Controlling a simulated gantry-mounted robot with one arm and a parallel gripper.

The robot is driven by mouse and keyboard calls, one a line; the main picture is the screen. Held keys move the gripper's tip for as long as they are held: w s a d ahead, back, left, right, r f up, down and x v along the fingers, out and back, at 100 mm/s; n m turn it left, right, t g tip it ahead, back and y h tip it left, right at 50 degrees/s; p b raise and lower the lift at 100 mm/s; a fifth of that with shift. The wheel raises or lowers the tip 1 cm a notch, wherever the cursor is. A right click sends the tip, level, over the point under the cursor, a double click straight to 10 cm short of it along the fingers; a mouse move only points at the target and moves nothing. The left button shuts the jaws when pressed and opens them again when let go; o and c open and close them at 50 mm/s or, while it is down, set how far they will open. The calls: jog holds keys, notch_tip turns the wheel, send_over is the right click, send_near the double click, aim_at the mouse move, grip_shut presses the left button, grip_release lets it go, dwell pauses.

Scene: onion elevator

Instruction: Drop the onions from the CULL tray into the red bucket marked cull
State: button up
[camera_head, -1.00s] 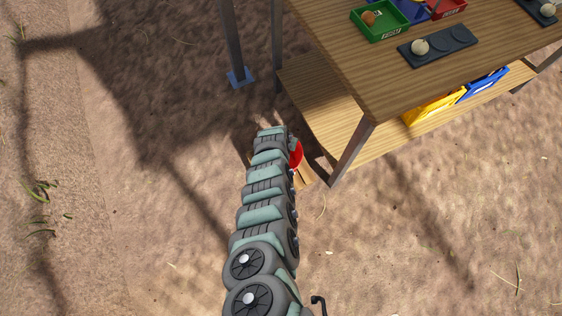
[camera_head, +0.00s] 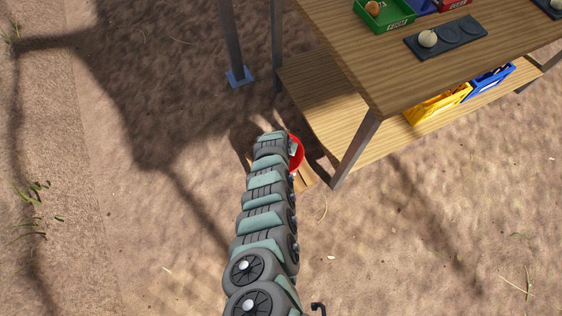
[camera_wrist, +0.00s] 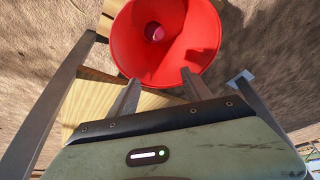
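The red bucket (camera_wrist: 190,30) fills the upper middle of the wrist view, and I look down into its mouth. A small round pinkish-purple thing (camera_wrist: 154,33) shows deep inside, perhaps an onion. My gripper (camera_wrist: 162,78) is open over the near side of the bucket, with its two fingers apart and nothing between them. In the head view the bucket (camera_head: 297,152) is mostly hidden behind my arm. A red tray (camera_head: 453,4) is cut off at the top edge; its label is too small to read and its contents are not visible.
On the wooden table (camera_head: 370,75) stand a green tray (camera_head: 399,22) with an orange-brown onion (camera_head: 373,8) and a dark holder (camera_head: 447,40) with a pale onion (camera_head: 428,38). A yellow crate (camera_head: 438,104) and a blue crate (camera_head: 490,82) sit on the lower shelf. Table legs stand near the bucket.

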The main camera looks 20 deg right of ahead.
jog(key=shift+o, duration=1)
jog(key=shift+r, duration=0.1)
jog(key=p+v, duration=1)
jog(key=p, duration=0.1)
jog(key=shift+r, duration=0.25)
jog(key=shift+a, duration=0.1)
